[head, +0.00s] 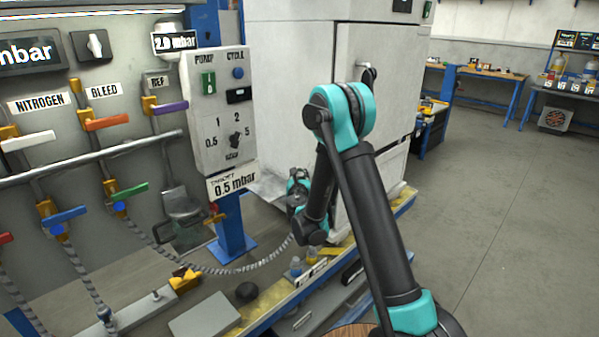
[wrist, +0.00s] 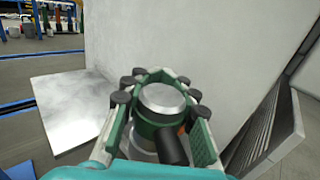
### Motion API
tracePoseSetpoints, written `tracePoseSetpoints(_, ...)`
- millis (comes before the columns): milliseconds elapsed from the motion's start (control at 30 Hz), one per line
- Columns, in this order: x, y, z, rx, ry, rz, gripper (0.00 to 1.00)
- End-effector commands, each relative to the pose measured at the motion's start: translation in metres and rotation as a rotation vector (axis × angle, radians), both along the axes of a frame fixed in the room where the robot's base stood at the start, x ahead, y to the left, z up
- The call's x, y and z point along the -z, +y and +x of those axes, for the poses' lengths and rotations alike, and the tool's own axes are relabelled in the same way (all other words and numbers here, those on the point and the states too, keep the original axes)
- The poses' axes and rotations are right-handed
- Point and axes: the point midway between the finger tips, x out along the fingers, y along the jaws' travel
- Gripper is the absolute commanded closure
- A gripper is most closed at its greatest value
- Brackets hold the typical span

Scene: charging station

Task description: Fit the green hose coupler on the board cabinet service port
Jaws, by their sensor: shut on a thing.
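In the wrist view, the green hose coupler (wrist: 146,130) has a round grey metal top and a dark stub on the near side. In the head view my gripper (head: 298,188) is low beside the white cabinet (head: 285,90), partly behind my own arm. The coupler cannot be made out there. A braided grey hose (head: 235,270) runs from the valve panel toward my arm. I cannot make out the service port, nor whether the coupler touches it.
A metal shelf plate (wrist: 70,108) lies left of my gripper in the wrist view, with a grey louvred panel (wrist: 272,130) to the right. In the head view a blue post (head: 232,225) carries the pump control box (head: 220,110). Open floor (head: 500,200) lies to the right.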

Motion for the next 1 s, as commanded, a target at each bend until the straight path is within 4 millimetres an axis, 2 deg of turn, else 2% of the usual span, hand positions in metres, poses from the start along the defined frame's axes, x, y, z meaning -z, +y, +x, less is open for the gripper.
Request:
tracePoseSetpoints(467, 0.0107, 0.0000, 0.0001, 0.000, 0.000, 0.000, 1.00)
tracePoseSetpoints(500, 0.0105, 0.0000, 0.0000, 0.000, 0.000, 0.000, 0.73)
tracePoseSetpoints(700, 0.0104, 0.0000, -0.0001, 0.000, 0.000, 0.000, 0.48)
tracePoseSetpoints(1000, 0.0099, -0.0001, -0.0002, 0.000, 0.000, 0.000, 0.47)
